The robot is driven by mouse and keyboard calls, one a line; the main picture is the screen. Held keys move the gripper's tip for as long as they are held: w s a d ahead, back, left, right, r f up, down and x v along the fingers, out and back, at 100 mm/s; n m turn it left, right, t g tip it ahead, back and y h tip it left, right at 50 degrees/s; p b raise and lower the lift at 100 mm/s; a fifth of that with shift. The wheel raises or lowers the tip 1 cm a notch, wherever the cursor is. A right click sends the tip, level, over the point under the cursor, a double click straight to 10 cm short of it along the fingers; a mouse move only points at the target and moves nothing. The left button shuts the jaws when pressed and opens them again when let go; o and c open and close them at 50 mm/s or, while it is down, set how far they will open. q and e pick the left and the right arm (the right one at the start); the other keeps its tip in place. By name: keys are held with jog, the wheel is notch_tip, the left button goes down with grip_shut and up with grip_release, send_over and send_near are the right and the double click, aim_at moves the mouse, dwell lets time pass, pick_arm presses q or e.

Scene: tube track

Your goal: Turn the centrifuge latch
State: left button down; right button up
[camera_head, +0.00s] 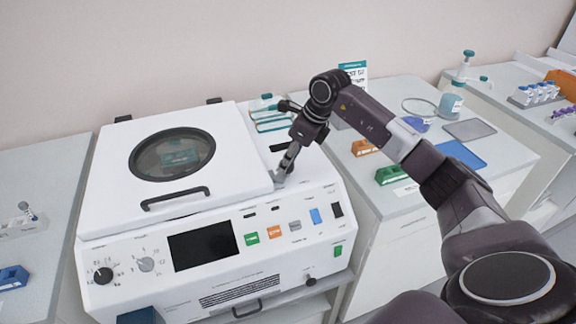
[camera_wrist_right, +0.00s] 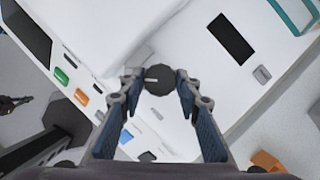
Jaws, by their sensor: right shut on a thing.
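The white centrifuge (camera_head: 110,235) stands on the bench with its lid (camera_head: 110,180) down. The lid has a round window and a dark handle. In the right wrist view the latch (camera_wrist_right: 159,79) is a round dark knob with a light line across it, on the white top beside the lid. My right gripper (camera_head: 279,178) reaches down to the top right of the centrifuge, with the latch mostly hidden by it there. In the right wrist view its fingers (camera_wrist_right: 157,82) are on both sides of the knob, shut on it. My left gripper is not in view.
The front panel has a dark screen (camera_head: 203,246), knobs and coloured buttons. Behind the centrifuge is a teal-edged rack (camera_head: 269,113). On the right bench are an orange block (camera_head: 364,147), a green block (camera_head: 391,175) and a blue mat (camera_head: 460,154).

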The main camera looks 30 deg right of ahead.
jog(key=n, duration=0.2)
jog(key=n+g+y+b, duration=0.1)
jog(key=n, duration=0.1)
jog(key=shift+w+d+r+n, duration=0.1)
jog(key=shift+w+d+n, duration=0.1)
jog(key=shift+n, duration=0.1)
jog(key=n, duration=0.2)
jog(key=n+g+y, duration=0.1)
jog(key=n, duration=0.1)
jog(key=shift+n+g+b, duration=0.3)
jog(key=shift+n+b, duration=0.1)
jog(key=shift+w, duration=0.1)
jog(key=o, duration=1.1)
jog(key=v, duration=1.2)
